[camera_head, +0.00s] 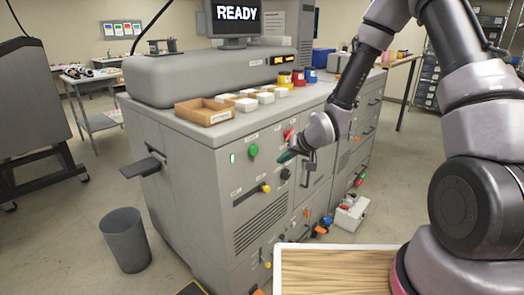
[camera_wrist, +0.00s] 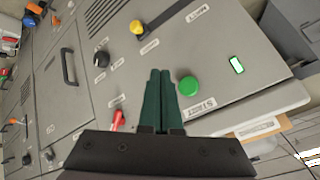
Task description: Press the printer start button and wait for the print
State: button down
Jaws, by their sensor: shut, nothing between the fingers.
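The green round start button (camera_head: 253,150) is on the front panel of the grey machine (camera_head: 190,170). A lit green indicator (camera_head: 232,158) is just left of it. The button also shows in the wrist view (camera_wrist: 188,86), right beside my gripper's fingertips. My gripper (camera_head: 287,157) is shut and empty, its dark green fingers (camera_wrist: 159,75) together, in front of the panel. In the head view it is right of the button and apart from it. The monitor (camera_head: 236,18) on top reads "READY".
A red switch (camera_wrist: 117,118), a black knob (camera_wrist: 101,59) and a yellow knob (camera_wrist: 137,28) surround my fingers on the panel. A cardboard tray (camera_head: 204,111) and small white boxes stand on the machine top. A grey bin (camera_head: 124,240) stands on the floor at left.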

aim_at(256, 153)
jog(key=shift+a+f, duration=0.1)
jog(key=shift+f, duration=0.1)
jog(key=shift+w, duration=0.1)
jog(key=w+a, duration=0.5)
jog(key=a, duration=0.2)
jog(key=shift+w, duration=0.15)
dwell(0.4)
dwell(1.9)
jog(key=shift+w+a, duration=0.25)
jog(key=shift+w+a, duration=0.35)
jog(key=shift+a, duration=0.1)
dwell(0.8)
dwell(0.3)
jog(key=shift+s+d, duration=0.65)
jog(key=shift+d, duration=0.15)
